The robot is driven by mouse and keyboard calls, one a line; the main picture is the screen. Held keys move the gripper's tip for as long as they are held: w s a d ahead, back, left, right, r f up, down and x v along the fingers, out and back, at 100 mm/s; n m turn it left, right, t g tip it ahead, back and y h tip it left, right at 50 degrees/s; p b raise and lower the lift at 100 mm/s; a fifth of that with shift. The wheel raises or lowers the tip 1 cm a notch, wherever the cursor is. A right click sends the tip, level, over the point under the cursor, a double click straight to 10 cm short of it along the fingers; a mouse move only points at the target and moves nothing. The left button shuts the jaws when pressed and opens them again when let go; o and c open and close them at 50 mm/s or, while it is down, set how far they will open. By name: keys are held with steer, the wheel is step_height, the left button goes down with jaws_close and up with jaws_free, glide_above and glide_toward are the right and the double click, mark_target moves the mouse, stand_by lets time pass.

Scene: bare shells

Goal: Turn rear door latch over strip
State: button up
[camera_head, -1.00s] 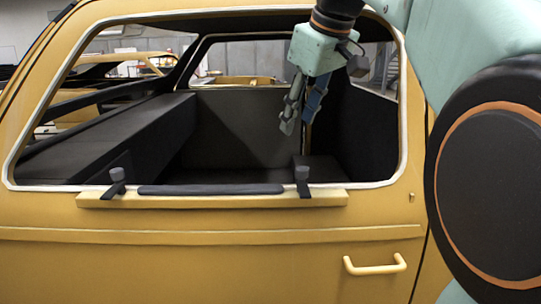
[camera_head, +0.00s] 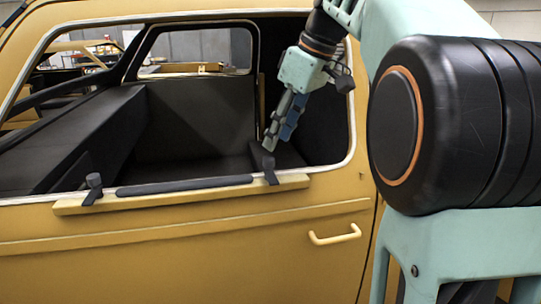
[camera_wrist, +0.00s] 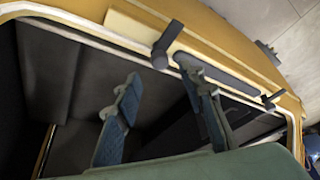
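A dark strip (camera_head: 185,186) lies along the yellow ledge at the door's window sill. A dark latch (camera_head: 269,168) with a round knob stands just beyond its right end, on the door-handle side, beside the strip rather than over it. A second dark latch (camera_head: 93,190) stands by its left end. My gripper (camera_head: 270,140) points down, its fingertips just above and behind the right latch's knob in this view; contact cannot be told. In the wrist view, my gripper (camera_wrist: 158,70) has its fingers apart with nothing between them. The nearer latch (camera_wrist: 166,46) lies just beyond the fingertips.
The yellow ledge (camera_head: 140,200) juts out below the window opening. A door handle (camera_head: 335,236) sits lower right. The window frame's right edge (camera_head: 352,125) is close to my arm. The dark interior (camera_head: 200,125) behind the sill is open space.

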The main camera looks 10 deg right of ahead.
mark_target(269, 159)
steer(key=x, duration=0.6)
steer(key=shift+c, duration=0.7)
jaws_close()
